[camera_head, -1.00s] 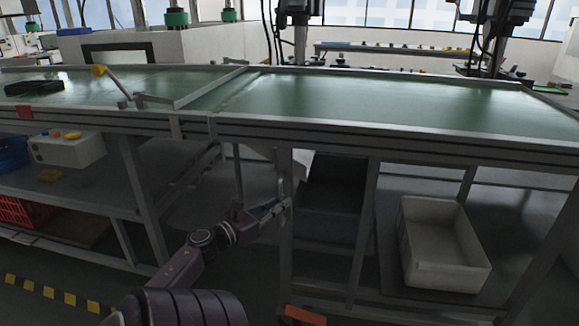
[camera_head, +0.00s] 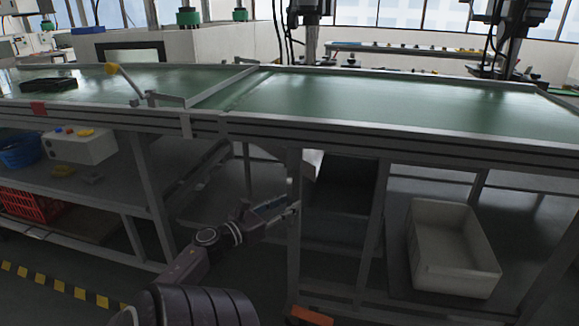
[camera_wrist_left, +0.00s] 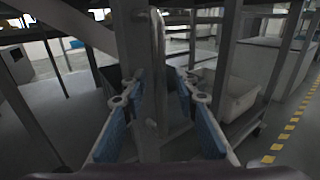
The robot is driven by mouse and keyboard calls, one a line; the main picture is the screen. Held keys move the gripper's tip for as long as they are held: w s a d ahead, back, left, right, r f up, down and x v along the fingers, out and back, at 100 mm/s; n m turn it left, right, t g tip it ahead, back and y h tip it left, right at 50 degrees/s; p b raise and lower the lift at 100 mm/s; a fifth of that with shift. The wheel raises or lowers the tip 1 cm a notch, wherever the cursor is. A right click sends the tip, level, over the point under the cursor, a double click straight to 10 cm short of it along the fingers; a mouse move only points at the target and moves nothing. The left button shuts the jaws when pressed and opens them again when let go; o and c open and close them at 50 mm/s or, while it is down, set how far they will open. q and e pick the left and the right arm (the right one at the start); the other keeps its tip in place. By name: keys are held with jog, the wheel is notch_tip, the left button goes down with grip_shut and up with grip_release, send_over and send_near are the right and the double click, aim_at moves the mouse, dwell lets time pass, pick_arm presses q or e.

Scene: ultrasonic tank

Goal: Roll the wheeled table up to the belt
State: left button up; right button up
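The green-topped table (camera_head: 400,108) on the right has a metal frame, legs and a lower shelf. I take it as the wheeled table; its wheels are not clear in the head view. The green belt surface (camera_head: 110,88) runs to the left, and the two meet at a narrow seam with their tops about level. My left gripper (camera_head: 277,212) is low, beside an upright post (camera_head: 293,235) of the table. In the left wrist view, its blue-padded fingers (camera_wrist_left: 160,92) stand apart on either side of an upright bar (camera_wrist_left: 150,65). My right gripper is not in view.
A white bin (camera_head: 450,255) stands on the lower shelf. A control box (camera_head: 80,148) and a red crate (camera_head: 28,205) sit under the belt at left. Yellow-black tape (camera_head: 60,287) marks the floor.

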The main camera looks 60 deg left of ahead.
pick_arm(q)
jog(key=v, duration=1.1)
jog(key=shift+s, duration=0.15)
